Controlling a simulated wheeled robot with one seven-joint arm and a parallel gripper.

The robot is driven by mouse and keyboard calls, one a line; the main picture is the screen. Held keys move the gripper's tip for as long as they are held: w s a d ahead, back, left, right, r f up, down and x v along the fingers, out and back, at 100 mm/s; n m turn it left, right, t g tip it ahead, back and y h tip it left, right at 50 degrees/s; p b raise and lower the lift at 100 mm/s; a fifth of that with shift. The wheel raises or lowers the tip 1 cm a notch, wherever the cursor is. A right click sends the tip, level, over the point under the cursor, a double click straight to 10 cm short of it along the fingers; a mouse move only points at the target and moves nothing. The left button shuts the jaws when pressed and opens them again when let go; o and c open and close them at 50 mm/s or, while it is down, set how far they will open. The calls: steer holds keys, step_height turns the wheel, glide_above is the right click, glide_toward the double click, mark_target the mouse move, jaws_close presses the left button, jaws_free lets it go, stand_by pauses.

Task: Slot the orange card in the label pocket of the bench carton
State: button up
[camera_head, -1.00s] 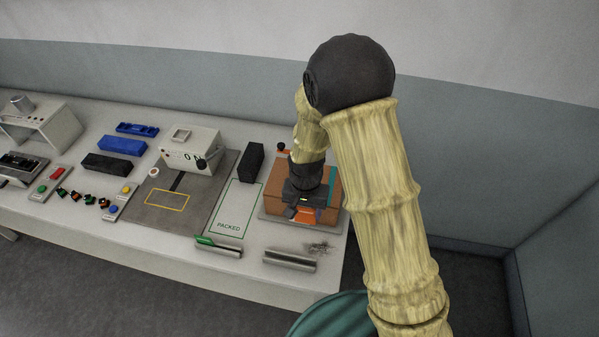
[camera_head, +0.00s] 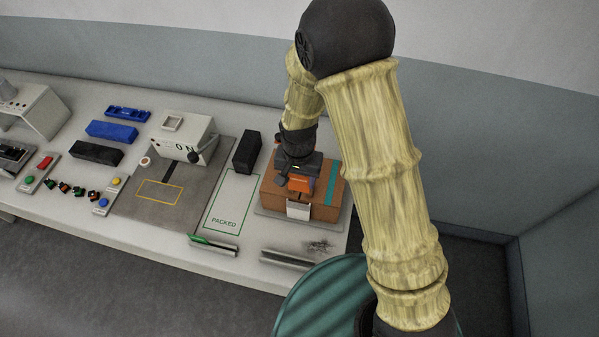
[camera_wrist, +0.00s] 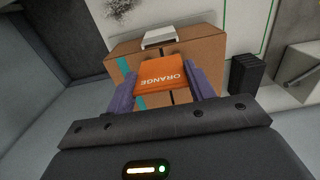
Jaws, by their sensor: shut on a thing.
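An orange card (camera_head: 300,184) is held in my gripper (camera_head: 299,180) above the front part of the carton. In the wrist view the card (camera_wrist: 162,75) reads "ORANGE" and sits between the two fingers of my gripper (camera_wrist: 163,88). The brown bench carton (camera_head: 327,211) has a teal stripe and stands on a grey plate. Its white label pocket (camera_head: 298,211) is on the front face, just below the card in the head view. The pocket (camera_wrist: 159,38) lies beyond the card in the wrist view. Card and pocket look apart.
A green-tipped metal rail (camera_head: 214,246) and a plain rail (camera_head: 290,259) lie along the front edge. A black block (camera_head: 247,152) stands left of the carton, by the "PACKED" outline (camera_head: 224,222). A lever box (camera_head: 184,138) is farther left.

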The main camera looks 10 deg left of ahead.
steer(key=shift+s, duration=0.25)
steer(key=shift+f+b, duration=1.85)
steer(key=shift+f, duration=0.65)
steer(key=shift+f+b, duration=1.55)
steer(key=shift+f, duration=0.6)
steer(key=o, duration=1)
steer(key=shift+o, duration=0.2)
step_height(320, 180, up, 17)
steer(key=b, duration=0.3)
steer(key=shift+r, duration=0.2)
